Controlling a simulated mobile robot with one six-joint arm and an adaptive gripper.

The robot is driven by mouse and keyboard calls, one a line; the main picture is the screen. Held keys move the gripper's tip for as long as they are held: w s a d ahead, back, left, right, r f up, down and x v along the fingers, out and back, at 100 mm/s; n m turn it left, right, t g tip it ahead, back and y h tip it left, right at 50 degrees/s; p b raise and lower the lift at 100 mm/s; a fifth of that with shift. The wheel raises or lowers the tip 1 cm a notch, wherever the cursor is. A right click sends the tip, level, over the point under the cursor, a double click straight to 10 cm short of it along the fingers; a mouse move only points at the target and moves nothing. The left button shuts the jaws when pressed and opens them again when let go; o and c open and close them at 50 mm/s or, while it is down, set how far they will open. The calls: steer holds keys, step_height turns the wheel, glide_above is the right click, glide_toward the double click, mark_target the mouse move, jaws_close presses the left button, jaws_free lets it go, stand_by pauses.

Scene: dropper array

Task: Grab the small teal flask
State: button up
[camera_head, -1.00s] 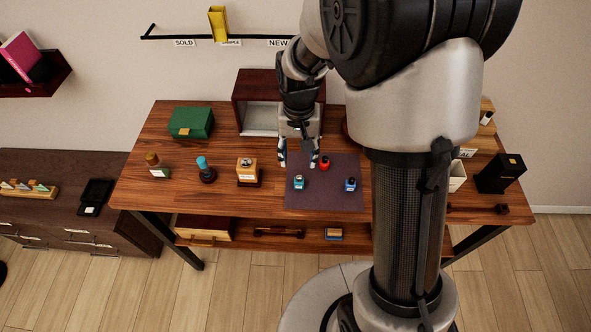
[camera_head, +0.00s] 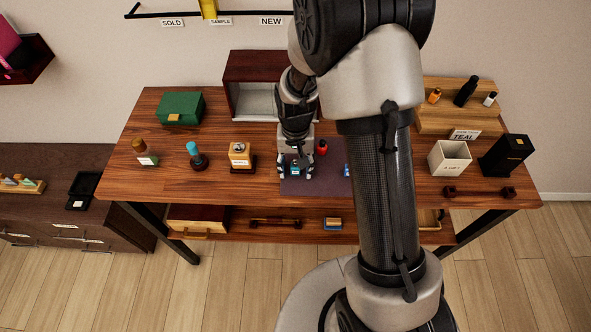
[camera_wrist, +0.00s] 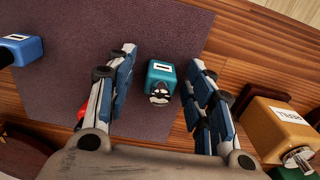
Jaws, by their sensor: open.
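The small teal flask (camera_wrist: 161,76) stands on the dark mat (camera_wrist: 60,100), near the mat's edge, with a white label and a silver-and-dark cap. In the wrist view it sits between the two fingers of my gripper (camera_wrist: 162,90), with a gap on each side. My gripper is open and holds nothing. In the head view my gripper (camera_head: 295,171) is low over the mat, and the teal flask (camera_head: 295,170) shows only partly between the fingers.
A red flask (camera_head: 322,147) stands close behind on the right, and a blue flask (camera_wrist: 20,50) is farther along the mat. A yellow-orange bottle (camera_head: 240,155) stands left of my gripper. A dark red open box (camera_head: 256,66) is behind it.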

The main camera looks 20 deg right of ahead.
steer(key=shift+c, duration=0.3)
steer(key=c, duration=1.1)
